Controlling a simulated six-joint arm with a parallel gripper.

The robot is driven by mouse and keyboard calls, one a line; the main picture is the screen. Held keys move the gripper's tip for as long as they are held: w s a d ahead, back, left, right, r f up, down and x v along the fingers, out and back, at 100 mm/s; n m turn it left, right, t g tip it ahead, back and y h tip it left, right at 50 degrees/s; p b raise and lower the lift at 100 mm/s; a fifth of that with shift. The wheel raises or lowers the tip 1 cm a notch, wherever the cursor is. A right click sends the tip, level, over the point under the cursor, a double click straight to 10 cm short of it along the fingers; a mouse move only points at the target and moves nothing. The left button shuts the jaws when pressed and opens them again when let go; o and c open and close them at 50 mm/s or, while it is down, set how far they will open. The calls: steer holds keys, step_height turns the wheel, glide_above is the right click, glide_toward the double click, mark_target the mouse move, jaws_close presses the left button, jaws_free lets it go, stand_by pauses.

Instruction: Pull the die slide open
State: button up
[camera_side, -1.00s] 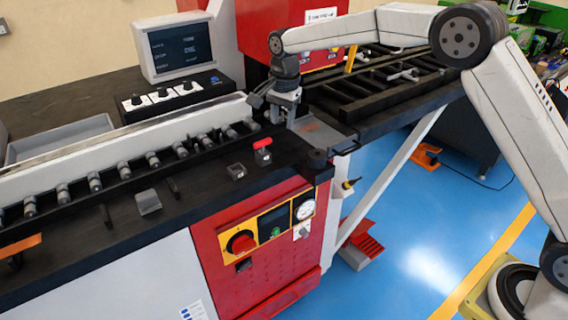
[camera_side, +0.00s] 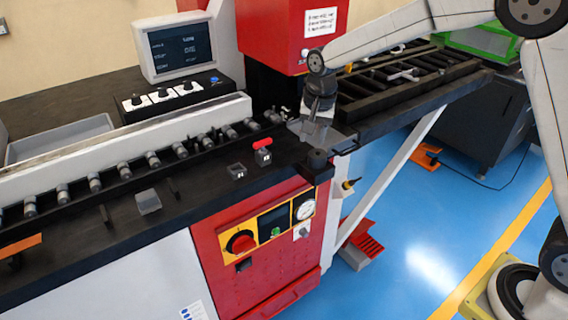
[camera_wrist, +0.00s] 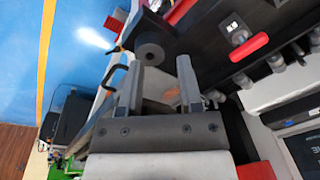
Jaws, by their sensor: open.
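The die slide (camera_side: 339,134) is a flat grey plate at the right end of the machine bed, beside the roller table. A dark loop handle (camera_side: 347,149) is at its front right edge. My gripper (camera_side: 314,137) is above the plate, pointing down, and hides part of it. In the wrist view my gripper (camera_wrist: 157,68) is open, with its two fingers apart over the grey plate (camera_wrist: 165,93). The black loop handle (camera_wrist: 113,78) is just outside the left finger, not between the fingers. I cannot tell whether that finger touches it.
A black cylinder (camera_side: 318,160) stands close in front of the gripper. A row of rollers (camera_side: 152,160) runs farther left. The dark slatted table (camera_side: 415,85) is behind right. Open blue floor (camera_side: 430,230) is in front right.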

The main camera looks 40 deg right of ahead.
steer(key=s+d+f+n, duration=0.1)
steer(key=s+f+n, duration=0.1)
steer(key=s, duration=0.5)
steer(key=s+d+f+n, duration=0.1)
steer(key=s+f+n, duration=0.1)
steer(key=s+n, duration=0.2)
steer(key=s+d+f+n+t, duration=0.1)
steer(key=s+d+n, duration=0.1)
steer(key=s, duration=0.8)
steer(key=shift+s+f+n, duration=0.4)
steer(key=shift+c, duration=1.1)
steer(key=shift+w, duration=0.1)
steer(key=c, duration=0.3)
steer(key=shift+w+r, duration=0.1)
steer(key=shift+w, duration=0.15)
jaws_close()
steer(key=w+d+r, duration=0.2)
steer(key=w, duration=0.7)
steer(key=w+d+r+t, duration=0.1)
steer(key=w+d+r, duration=0.1)
steer(key=w, duration=0.7)
steer(key=w+d+r, duration=0.2)
steer(key=w, duration=0.7)
steer(key=shift+d, duration=0.2)
